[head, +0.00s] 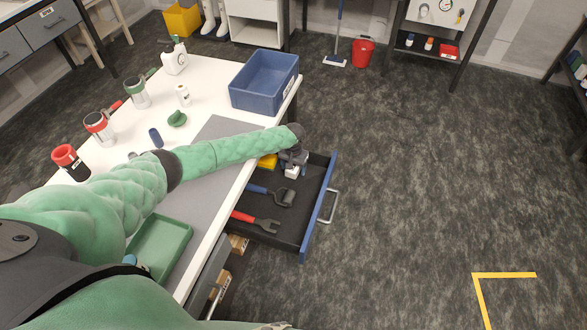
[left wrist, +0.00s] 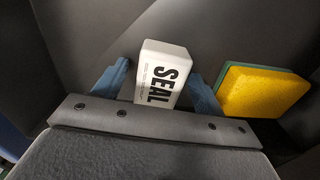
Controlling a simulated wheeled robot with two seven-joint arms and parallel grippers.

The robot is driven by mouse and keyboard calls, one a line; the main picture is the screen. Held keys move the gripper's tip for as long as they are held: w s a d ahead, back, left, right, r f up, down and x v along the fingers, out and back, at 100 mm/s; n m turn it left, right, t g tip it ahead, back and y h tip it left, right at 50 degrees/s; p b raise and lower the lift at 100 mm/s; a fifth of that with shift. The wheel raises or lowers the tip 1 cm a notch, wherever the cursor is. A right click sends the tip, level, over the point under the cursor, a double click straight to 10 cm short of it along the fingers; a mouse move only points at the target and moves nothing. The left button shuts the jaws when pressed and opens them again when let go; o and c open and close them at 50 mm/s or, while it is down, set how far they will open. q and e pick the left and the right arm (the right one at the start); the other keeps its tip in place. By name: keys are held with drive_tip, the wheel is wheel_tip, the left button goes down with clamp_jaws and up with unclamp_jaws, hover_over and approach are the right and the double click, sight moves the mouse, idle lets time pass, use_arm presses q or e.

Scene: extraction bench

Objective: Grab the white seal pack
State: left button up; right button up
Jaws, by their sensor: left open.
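The white seal pack (left wrist: 162,75), marked SEAL in black, lies in the open drawer (head: 262,208). In the head view only a small white part of it (head: 291,172) shows below my gripper. My left gripper (head: 293,162) reaches over the bench edge and down into the drawer's far end. In the left wrist view its two blue fingers (left wrist: 158,86) are open, one on each side of the pack. The right finger looks close to the pack; I cannot tell whether it touches. My right gripper is not in view.
A yellow and green sponge (left wrist: 262,92) lies right beside the right finger. A blue-handled roller (head: 272,195) and a red-handled tool (head: 256,221) lie nearer in the drawer. A blue bin (head: 264,82) stands on the bench (head: 205,85). Floor right of the drawer is clear.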

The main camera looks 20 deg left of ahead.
use_arm(q)
drive_tip(key=c, duration=1.1)
